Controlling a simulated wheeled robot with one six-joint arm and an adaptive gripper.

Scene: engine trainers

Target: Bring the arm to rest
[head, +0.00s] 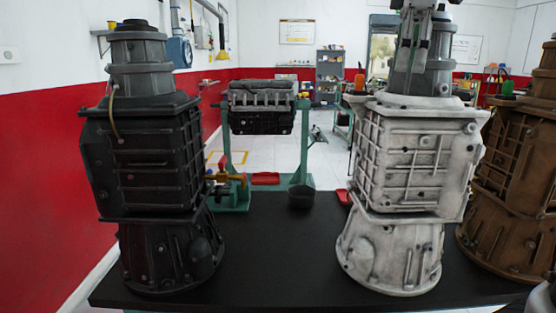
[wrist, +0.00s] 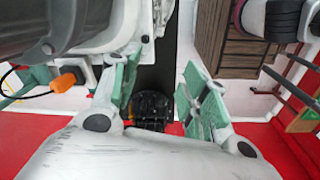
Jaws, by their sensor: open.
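My gripper (wrist: 160,75) shows in the wrist view with its two green-padded fingers spread apart and nothing between them. In the head view the gripper (head: 408,55) hangs at the top right, in front of the grey top of the pale gearbox (head: 410,155). I cannot tell whether it touches that top. Part of my pale wrist covers the bottom of the wrist view.
A black gearbox (head: 145,160) stands at left and a brown one (head: 515,170) at right on the black table (head: 280,260). Between black and pale is free tabletop. A small dark cup (head: 301,197) and red trays (head: 265,178) lie behind; an engine (head: 262,108) hangs on a green stand (head: 304,150).

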